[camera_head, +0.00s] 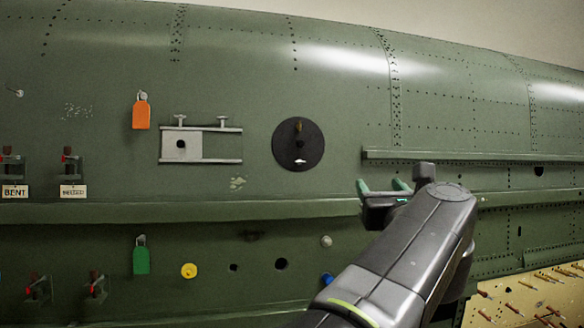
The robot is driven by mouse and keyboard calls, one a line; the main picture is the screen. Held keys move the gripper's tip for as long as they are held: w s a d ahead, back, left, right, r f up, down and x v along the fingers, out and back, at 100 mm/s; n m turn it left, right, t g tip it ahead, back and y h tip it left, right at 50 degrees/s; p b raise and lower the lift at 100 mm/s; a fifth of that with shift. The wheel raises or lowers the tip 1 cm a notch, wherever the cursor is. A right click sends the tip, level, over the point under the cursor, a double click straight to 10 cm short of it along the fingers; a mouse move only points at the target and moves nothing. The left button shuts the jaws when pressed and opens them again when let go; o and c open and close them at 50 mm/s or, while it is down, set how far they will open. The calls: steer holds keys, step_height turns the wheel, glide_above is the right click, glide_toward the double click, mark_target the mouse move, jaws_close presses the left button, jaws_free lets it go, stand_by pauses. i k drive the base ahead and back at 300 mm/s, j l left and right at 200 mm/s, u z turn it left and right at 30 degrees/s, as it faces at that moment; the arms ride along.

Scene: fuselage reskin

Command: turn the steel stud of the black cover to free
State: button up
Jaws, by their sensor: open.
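The round black cover (285,148) sits on the green fuselage skin in the middle of the view. A small bright steel stud (300,161) shows near its lower edge. A brass-coloured stud (298,126) stands near its top, and a dark knob or hole is at its centre. Which way the steel stud is turned is too small to tell. My gripper (381,186), with green fingertips, is open and empty. It is to the right of the cover and a little lower, apart from it.
A grey sliding plate in rails (222,146) is left of the cover. A long green ledge (180,213) runs below the cover. A pegboard with tools (530,300) is at lower right.

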mark_target(290, 145)
steer(key=i+u, duration=0.2)
steer(key=i, duration=0.25)
steer(key=i+l+u, duration=0.2)
steer(key=i, duration=0.25)
